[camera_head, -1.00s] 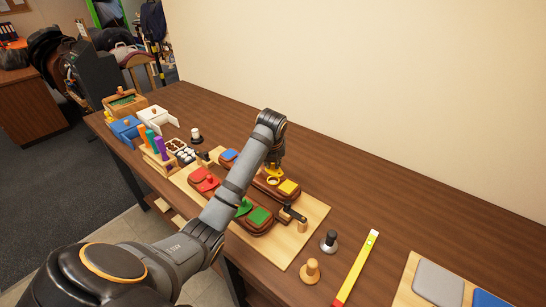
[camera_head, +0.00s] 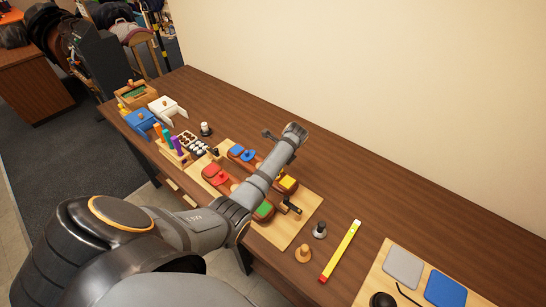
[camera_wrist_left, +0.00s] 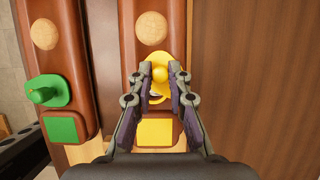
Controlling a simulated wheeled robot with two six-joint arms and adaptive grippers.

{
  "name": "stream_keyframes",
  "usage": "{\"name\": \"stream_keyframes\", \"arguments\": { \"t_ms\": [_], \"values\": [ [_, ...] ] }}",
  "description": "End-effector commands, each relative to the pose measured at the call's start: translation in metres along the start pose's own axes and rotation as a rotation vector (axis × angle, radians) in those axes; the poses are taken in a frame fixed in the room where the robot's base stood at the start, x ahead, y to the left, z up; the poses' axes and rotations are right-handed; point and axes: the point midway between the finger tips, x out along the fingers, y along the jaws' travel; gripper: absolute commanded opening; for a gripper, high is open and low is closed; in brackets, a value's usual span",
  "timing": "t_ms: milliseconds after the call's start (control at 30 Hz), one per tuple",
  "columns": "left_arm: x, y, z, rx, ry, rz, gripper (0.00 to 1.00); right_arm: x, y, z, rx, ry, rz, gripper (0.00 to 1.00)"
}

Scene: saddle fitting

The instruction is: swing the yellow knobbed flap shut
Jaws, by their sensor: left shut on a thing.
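The yellow flap (camera_wrist_left: 159,62) with its round yellow knob (camera_wrist_left: 160,74) lies on a brown saddle block in the left wrist view. A yellow square pad (camera_wrist_left: 155,132) sits on the same block, nearer the wrist and apart from the knob. My left gripper (camera_wrist_left: 163,70) is shut on the yellow knob, one finger on each side. The fingers cover part of the flap. In the head view, the pad (camera_head: 288,184) shows beside my left arm, which hides the yellow flap and the fingertips. My right gripper is not in view.
A green knobbed flap (camera_wrist_left: 46,91) and green pad (camera_wrist_left: 62,131) are on the neighbouring block. Red (camera_head: 217,173) and blue (camera_head: 243,152) pieces stand on the same wooden board (camera_head: 297,222). A yellow-and-red bar (camera_head: 342,250) lies to the right. Bare table lies behind the board.

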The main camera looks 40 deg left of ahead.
Motion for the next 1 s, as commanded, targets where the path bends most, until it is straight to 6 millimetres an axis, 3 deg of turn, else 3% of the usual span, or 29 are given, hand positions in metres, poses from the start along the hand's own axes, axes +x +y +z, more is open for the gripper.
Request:
{"name": "stream_keyframes", "arguments": {
  "t_ms": [33,300,700,1000],
  "values": [
    [-0.005,0.001,0.000,-0.039,0.001,0.019,0.00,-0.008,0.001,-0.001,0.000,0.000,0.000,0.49],
    [-0.004,0.004,-0.007,-0.276,0.000,0.116,0.00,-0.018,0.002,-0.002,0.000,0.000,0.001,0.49],
    [-0.005,0.005,-0.016,-0.574,-0.001,0.240,0.00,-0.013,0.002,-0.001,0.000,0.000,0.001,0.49],
    [-0.007,0.005,-0.019,-0.697,0.000,0.291,0.00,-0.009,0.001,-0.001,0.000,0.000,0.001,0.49]
  ]
}}
